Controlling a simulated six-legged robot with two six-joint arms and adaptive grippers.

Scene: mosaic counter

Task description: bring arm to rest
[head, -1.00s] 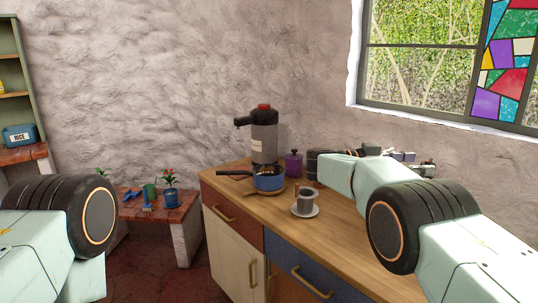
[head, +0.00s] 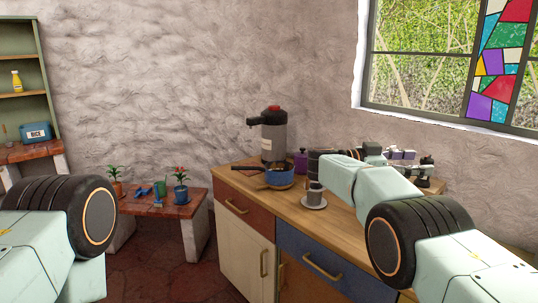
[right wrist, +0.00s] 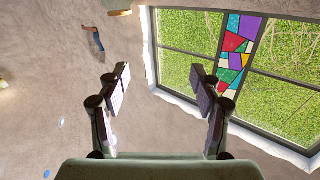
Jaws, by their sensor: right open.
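My right arm reaches in from the right of the head view, over the counter. Its gripper (head: 410,158) shows at the arm's far end, small and partly hidden. In the right wrist view my right gripper (right wrist: 158,92) is open, with nothing between its two fingers. Beyond the fingers are the wall and the window. My left arm shows at the lower left of the head view, but its gripper is out of the picture.
A low bench (head: 150,207) with potted plants stands left. A window (head: 425,90) is right.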

